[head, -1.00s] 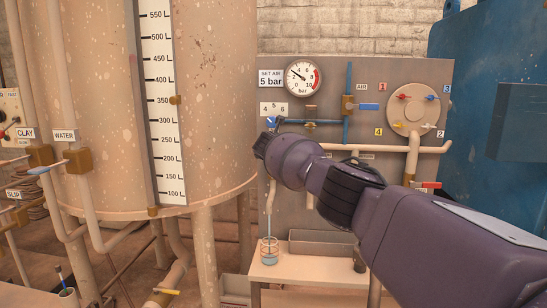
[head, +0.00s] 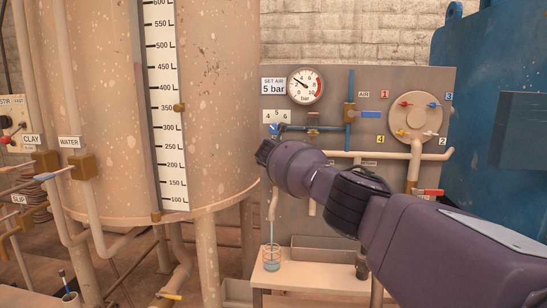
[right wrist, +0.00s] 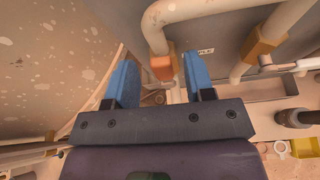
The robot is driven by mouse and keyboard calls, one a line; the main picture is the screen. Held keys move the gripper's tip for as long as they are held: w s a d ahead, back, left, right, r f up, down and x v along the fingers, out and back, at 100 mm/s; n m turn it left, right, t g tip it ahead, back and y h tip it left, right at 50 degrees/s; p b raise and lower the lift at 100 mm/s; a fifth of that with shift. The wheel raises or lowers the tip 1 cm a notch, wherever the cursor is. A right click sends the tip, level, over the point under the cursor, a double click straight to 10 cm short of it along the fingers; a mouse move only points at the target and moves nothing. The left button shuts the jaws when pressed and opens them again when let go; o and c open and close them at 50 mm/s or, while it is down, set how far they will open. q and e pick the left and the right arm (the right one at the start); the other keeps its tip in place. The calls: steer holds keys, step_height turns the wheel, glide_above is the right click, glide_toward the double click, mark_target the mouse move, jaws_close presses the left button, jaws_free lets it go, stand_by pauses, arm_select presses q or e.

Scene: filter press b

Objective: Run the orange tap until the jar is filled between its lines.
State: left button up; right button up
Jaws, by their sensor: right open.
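The clear jar (head: 271,258) stands on the bench below a pale spout (head: 273,205) in the head view. It has reddish lines and holds blue-grey liquid in its lower part; the exact level against the lines is too small to tell. A thin pale streak shows between spout and jar. My right gripper (head: 264,150) is at the panel above the spout; its arm hides the tap in the head view. In the right wrist view my right gripper (right wrist: 160,85) has its blue fingers apart, with an orange tap piece (right wrist: 162,68) on a pipe just beyond them. My left gripper is out of view.
A grey tray (head: 325,248) lies on the bench (head: 310,280) behind and right of the jar. A large tank (head: 215,110) with a scale stands left. The panel carries a gauge (head: 305,86) and several valves. A blue machine (head: 490,120) stands right.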

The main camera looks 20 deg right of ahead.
arm_select(q)
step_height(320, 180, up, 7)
steer(key=p, duration=0.5)
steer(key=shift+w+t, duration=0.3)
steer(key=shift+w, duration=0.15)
arm_select(e)
steer(key=v, duration=1)
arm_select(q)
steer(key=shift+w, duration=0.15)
arm_select(e)
steer(key=shift+s, duration=0.1)
stand_by(2.9)
stand_by(1.0)
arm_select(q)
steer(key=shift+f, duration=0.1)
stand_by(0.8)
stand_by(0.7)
